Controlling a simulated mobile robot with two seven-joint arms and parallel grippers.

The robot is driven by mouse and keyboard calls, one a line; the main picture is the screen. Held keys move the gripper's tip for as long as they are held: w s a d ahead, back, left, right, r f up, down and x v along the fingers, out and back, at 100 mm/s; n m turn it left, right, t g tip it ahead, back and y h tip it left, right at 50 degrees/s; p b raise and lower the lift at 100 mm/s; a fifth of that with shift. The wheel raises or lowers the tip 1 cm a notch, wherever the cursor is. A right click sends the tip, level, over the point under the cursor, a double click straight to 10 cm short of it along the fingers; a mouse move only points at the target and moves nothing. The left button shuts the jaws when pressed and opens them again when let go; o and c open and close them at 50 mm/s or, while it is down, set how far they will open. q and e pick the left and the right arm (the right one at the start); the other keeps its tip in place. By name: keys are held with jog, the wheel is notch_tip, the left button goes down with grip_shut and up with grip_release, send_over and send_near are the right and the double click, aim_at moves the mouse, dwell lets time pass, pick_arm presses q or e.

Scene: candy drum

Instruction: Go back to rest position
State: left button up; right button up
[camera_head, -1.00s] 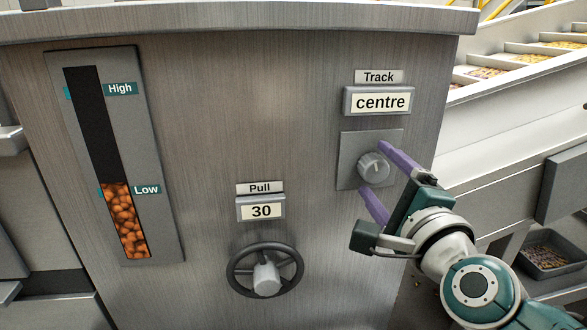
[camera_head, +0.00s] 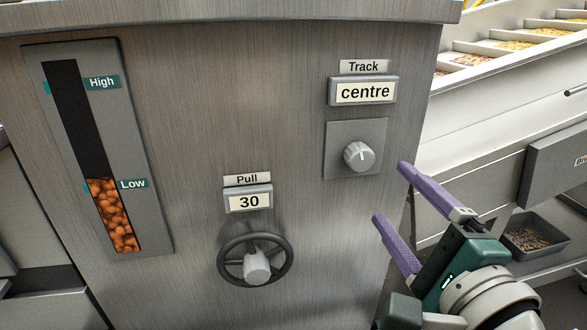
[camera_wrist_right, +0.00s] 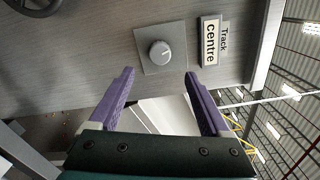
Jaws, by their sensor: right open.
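My right gripper (camera_head: 390,193) is open and empty, with purple fingers, to the lower right of the Track knob (camera_head: 358,155) and apart from it. In the right wrist view the knob (camera_wrist_right: 160,53) sits beyond the gap between the open fingertips (camera_wrist_right: 160,75). The knob is grey, on a square plate, under a display (camera_head: 362,91) reading "centre". My left gripper is not in view.
The metal cabinet (camera_head: 180,130) also carries a Pull handwheel (camera_head: 232,262) under a display (camera_head: 248,200) reading 30. A level window (camera_head: 112,215) shows orange candies near Low. A dark bin (camera_head: 533,236) and a sloping conveyor (camera_head: 500,50) stand at the right.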

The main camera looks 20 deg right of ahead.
jog(key=s+a+r+n+g+y+p, duration=0.2)
jog(key=a+r+n+g+y+p, duration=0.3)
jog(key=a+r+n+y+p, duration=0.55)
jog(key=s+d+r+n+g+h+p, duration=0.1)
jog(key=s+r+n+g+h+p, duration=0.15)
jog(key=s+n+g+p, duration=0.35)
jog(key=s+d+r+n+g+h+p, duration=0.1)
jog(key=s+r+n+g+h+p, duration=0.15)
jog(key=s+n+p, duration=0.45)
notch_tip(320, 180, up, 37)
jog(key=s+d+n+p, duration=0.1)
jog(key=s+n+p, duration=0.1)
jog(key=p, duration=3.3)
jog(key=shift+h, duration=0.45)
jog(key=shift+f, duration=0.2)
